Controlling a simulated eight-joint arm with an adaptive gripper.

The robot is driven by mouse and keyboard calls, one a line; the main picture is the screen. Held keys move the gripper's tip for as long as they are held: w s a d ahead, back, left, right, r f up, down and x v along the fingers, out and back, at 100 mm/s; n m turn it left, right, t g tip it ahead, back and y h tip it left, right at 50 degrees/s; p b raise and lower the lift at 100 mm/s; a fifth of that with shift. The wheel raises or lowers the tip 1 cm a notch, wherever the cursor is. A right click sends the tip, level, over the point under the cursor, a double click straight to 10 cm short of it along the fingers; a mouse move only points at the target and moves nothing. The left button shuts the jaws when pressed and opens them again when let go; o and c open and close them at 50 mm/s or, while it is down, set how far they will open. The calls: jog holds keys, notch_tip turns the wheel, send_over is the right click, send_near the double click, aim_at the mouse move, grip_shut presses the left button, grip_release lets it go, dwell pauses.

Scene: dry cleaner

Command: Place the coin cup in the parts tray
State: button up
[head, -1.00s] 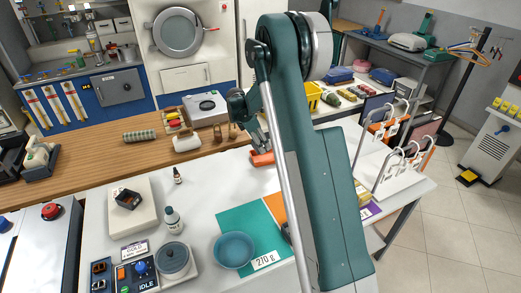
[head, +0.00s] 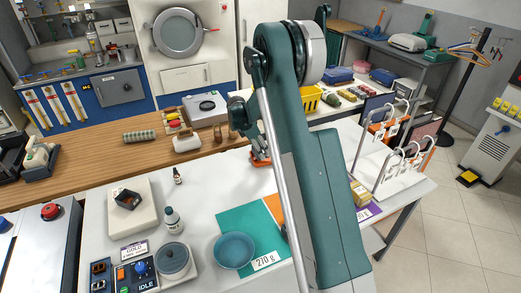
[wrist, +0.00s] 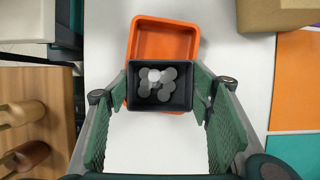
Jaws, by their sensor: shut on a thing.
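My gripper (wrist: 161,100) is shut on the coin cup (wrist: 188,100), a dark square cup with several grey coins inside, its green pads on either side of the cup. The parts tray (wrist: 163,40) is a shallow orange tray; in the wrist view the cup overlaps its near part, and its far part shows empty. I cannot tell the cup's height above it. In the head view the tray (head: 257,162) is on the white table, partly behind my arm. The cup and fingertips are not clearly visible there.
A tan box (wrist: 278,12) stands to the tray's right in the wrist view. Wooden rounded pieces (wrist: 25,112) are at the left. In the head view, a teal bowl (head: 234,250), a dropper bottle (head: 177,176) and a white-based device (head: 147,215) share the table (head: 205,200).

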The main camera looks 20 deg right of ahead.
jog(key=shift+f+b, duration=0.45)
jog(key=shift+f, duration=0.15)
jog(key=o, duration=0.9)
jog(key=shift+r, duration=0.15)
jog(key=shift+r+p, duration=0.65)
jog(key=v, duration=1.1)
jog(key=shift+a+r+p, duration=0.25)
jog(key=shift+r+p, duration=0.05)
jog(key=shift+r, duration=0.1)
